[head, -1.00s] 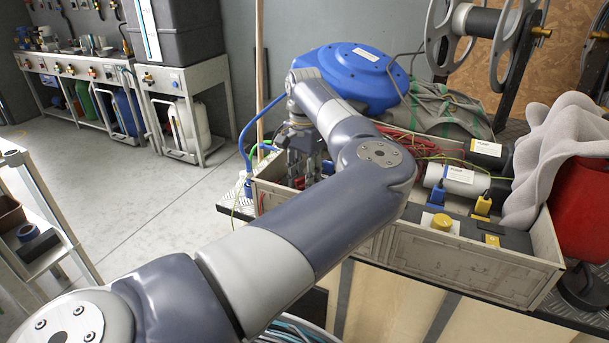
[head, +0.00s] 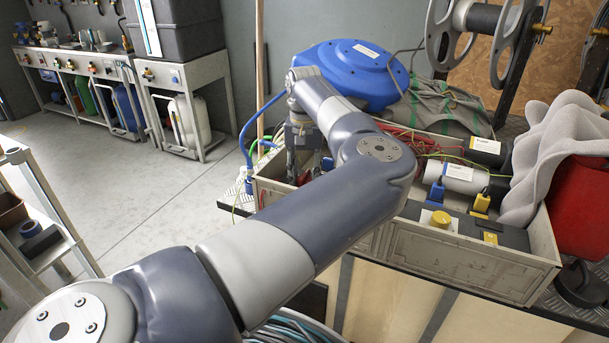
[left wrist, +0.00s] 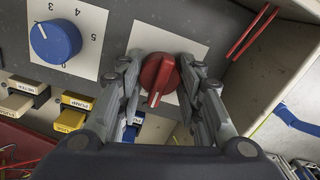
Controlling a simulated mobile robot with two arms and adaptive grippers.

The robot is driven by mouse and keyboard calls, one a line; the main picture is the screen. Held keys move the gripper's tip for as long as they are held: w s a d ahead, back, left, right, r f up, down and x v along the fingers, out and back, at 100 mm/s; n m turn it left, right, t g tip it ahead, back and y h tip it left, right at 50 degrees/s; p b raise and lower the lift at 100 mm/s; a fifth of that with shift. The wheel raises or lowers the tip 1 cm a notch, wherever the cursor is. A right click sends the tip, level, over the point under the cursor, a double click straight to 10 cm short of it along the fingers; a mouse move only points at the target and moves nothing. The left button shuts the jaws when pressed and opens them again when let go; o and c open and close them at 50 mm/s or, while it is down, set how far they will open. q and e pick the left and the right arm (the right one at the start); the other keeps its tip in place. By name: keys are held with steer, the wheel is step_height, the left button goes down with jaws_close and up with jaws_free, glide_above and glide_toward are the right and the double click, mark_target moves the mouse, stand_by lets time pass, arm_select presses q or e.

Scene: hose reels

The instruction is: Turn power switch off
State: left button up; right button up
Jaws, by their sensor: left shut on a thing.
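The red rotary switch (left wrist: 158,78) sits on a pale square label on the dark panel (left wrist: 110,40) in the left wrist view. Its white pointer line points toward the bottom of that picture. My left gripper (left wrist: 162,62) has a finger on each side of the red switch and is shut on it. In the head view my left gripper (head: 301,150) reaches down into the left part of the crate, where a bit of red shows below the fingers. My forearm hides much of the crate there. My right gripper is not in view.
A blue numbered dial (left wrist: 55,41) and several plugs, one yellow (left wrist: 70,120), are near the red switch. The crate (head: 470,262) also holds a white cylinder (head: 455,180) and a yellow button (head: 440,218). A blue hose reel (head: 350,75) stands behind.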

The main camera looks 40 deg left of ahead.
mark_target(304, 174)
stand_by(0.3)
arm_select(q)
steer(key=o, duration=1.1)
steer(key=shift+c, duration=0.2)
step_height(304, 174, up, 12)
